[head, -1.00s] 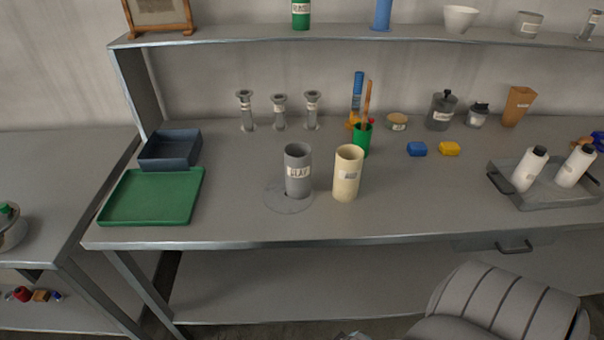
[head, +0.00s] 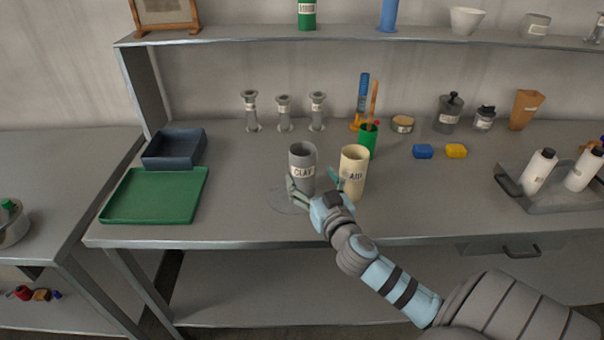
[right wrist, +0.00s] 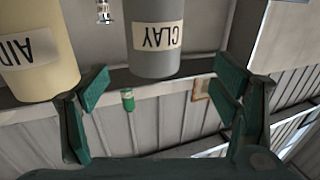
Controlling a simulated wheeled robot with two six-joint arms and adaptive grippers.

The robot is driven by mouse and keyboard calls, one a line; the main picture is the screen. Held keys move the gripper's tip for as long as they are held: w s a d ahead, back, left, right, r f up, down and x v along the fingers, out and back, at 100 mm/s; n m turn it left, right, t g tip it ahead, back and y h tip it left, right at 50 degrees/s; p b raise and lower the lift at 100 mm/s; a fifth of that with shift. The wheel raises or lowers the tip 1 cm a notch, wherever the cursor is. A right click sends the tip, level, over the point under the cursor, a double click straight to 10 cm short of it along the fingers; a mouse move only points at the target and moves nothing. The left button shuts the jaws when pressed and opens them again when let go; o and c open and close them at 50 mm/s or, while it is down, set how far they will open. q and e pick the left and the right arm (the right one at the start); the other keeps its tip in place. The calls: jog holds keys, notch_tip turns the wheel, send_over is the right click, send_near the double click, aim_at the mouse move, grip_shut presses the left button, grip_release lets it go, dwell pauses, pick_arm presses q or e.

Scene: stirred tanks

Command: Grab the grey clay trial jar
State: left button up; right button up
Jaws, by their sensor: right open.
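The grey jar labelled CLAY (head: 302,160) stands upright on the bench, on a round grey disc (head: 280,202). It also shows upside down in the right wrist view (right wrist: 156,22), between the fingers' directions and beyond their tips. My right gripper (head: 314,184) is open and empty, just in front of the grey jar, with one finger at each side. In the right wrist view the open fingers (right wrist: 160,85) show a gap wider than the jar. The jar's lower front is partly hidden by the gripper. My left gripper is not in view.
A cream jar (head: 353,165) stands close to the right of the grey jar, near one finger. A green cup (head: 368,142) with tools is behind it. A green tray (head: 150,196) and a dark blue bin (head: 172,150) lie left. A grey tray (head: 545,202) with white bottles stands right.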

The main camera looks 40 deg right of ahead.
aim_at(298, 150)
jog(key=x, duration=0.3)
jog(key=p+x, duration=0.1)
jog(key=x, duration=0.5)
jog(key=shift+s+d+r, duration=0.15)
jog(key=shift+s+d, duration=0.05)
jog(key=shift+d, duration=0.2)
jog(key=shift+w, duration=0.2)
jog(key=c, duration=1.7)
